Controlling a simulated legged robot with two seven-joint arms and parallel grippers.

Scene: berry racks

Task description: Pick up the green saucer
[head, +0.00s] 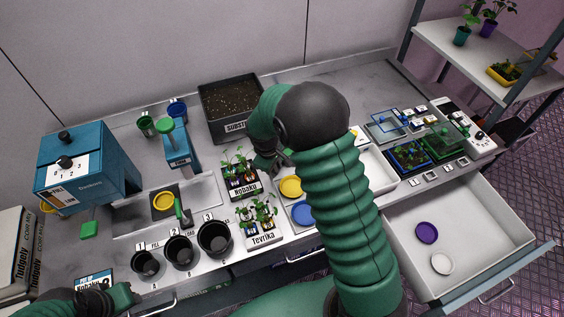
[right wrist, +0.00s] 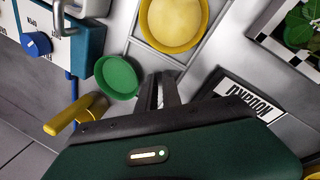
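The green saucer (right wrist: 118,78) is a small round dish in the right wrist view, left of my right gripper's fingers. I cannot make it out in the head view, where my right arm covers part of the table. My right gripper (right wrist: 162,86) points down at the table with its dark fingers a narrow gap apart and nothing seen held. The saucer lies beside the fingers, not between them. In the head view this gripper (head: 272,164) is near the Robaku plant tray. My left gripper (head: 122,297) is at the lower left, and its fingers are not clear.
A yellow saucer (head: 291,187) and a blue saucer (head: 303,212) lie near my right arm. Plant trays (head: 243,190) stand left of them. The open drawer (head: 480,222) holds a purple saucer (head: 426,232) and a white one (head: 442,263). A substrate bin (head: 230,103) stands behind.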

